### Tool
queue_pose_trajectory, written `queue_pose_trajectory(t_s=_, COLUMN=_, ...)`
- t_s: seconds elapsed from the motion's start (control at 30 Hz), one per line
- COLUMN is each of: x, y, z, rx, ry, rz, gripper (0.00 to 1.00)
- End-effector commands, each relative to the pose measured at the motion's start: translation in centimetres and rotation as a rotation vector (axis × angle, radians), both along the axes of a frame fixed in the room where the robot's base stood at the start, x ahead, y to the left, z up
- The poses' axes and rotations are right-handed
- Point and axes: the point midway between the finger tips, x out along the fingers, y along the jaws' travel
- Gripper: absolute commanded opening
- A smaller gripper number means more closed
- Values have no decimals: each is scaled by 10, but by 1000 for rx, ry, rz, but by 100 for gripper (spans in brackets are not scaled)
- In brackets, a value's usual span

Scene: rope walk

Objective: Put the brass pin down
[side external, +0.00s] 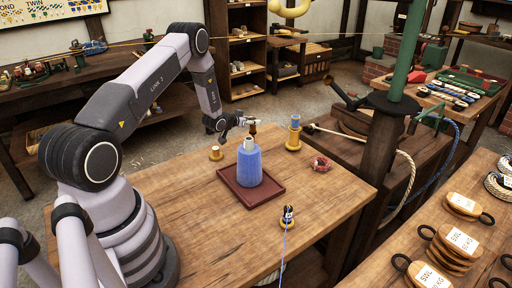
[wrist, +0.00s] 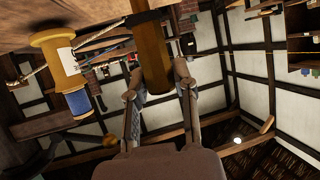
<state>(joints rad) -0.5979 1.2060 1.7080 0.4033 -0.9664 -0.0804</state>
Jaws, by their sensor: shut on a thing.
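My gripper (side external: 243,122) is shut on the brass pin (side external: 252,129), held above the work table just behind the top of a blue spool (side external: 249,166).
The spool stands on a dark red tray (side external: 272,198). A small brass peg (side external: 215,153) stands left; a corded holder (side external: 287,219) stands in front. The table's left front is clear.

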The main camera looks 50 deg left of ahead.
Motion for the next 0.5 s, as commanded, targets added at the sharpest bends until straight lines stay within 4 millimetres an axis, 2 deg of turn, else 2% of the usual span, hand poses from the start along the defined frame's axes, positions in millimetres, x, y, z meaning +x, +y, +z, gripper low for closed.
queue_pose_trajectory(t_s=0.13, x=0, y=0, z=-2, rx=0, ry=-2, rz=0, gripper=0)
queue_pose_trajectory(t_s=0.17, x=0, y=0, z=-3, rx=0, ry=0, rz=0, gripper=27)
queue_pose_trajectory(t_s=0.33, x=0, y=0, z=-3, rx=0, ry=0, rz=0, gripper=50)
queue_pose_trajectory(t_s=0.37, x=0, y=0, z=-3, rx=0, ry=0, rz=0, gripper=52)
queue_pose_trajectory(t_s=0.5, x=0, y=0, z=-3, rx=0, ry=0, rz=0, gripper=52)
